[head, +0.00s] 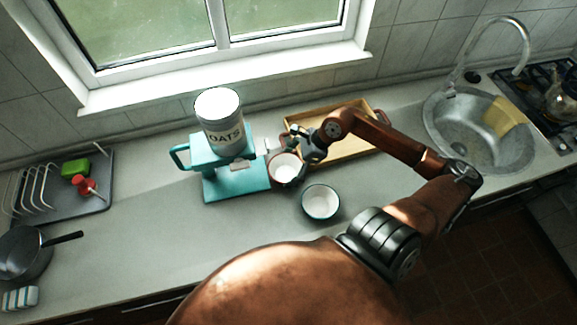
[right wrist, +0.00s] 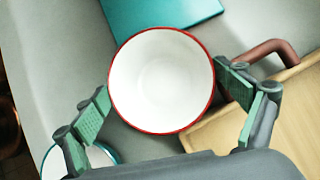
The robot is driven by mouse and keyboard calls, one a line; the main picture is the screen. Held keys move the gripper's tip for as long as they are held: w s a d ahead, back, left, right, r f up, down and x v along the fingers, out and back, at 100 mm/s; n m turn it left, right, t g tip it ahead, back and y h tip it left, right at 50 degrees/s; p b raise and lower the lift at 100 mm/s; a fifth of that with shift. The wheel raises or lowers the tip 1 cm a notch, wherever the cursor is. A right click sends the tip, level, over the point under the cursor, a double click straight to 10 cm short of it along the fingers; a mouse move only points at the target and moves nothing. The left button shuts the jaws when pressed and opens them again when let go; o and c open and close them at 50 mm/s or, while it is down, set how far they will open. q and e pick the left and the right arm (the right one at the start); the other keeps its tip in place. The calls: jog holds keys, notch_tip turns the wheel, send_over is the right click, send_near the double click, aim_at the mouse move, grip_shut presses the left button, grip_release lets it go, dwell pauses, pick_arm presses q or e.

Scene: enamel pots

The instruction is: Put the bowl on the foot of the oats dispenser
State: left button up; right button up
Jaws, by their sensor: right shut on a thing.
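The oats dispenser (head: 222,132) stands on the counter below the window, a white drum on a teal stand. Its flat teal foot (head: 238,185) shows bare in front; a teal corner (right wrist: 160,14) also shows at the top of the right wrist view. A white bowl with a red rim (head: 285,168) is right of the foot, apart from it in the wrist view (right wrist: 161,82). My right gripper (head: 301,150) is shut on this bowl, a finger at each side. Whether the bowl clears the counter I cannot tell. My left gripper is not in view.
A second bowl, dark outside with a teal rim (head: 321,203), stands in front. A wooden tray (head: 352,148) lies behind my right gripper. The sink (head: 470,145) is at right; a rack (head: 38,187) and dark pan (head: 22,255) are at left. The left-middle counter is clear.

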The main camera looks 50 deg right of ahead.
jog(key=shift+f, duration=0.1)
jog(key=o, duration=1.1)
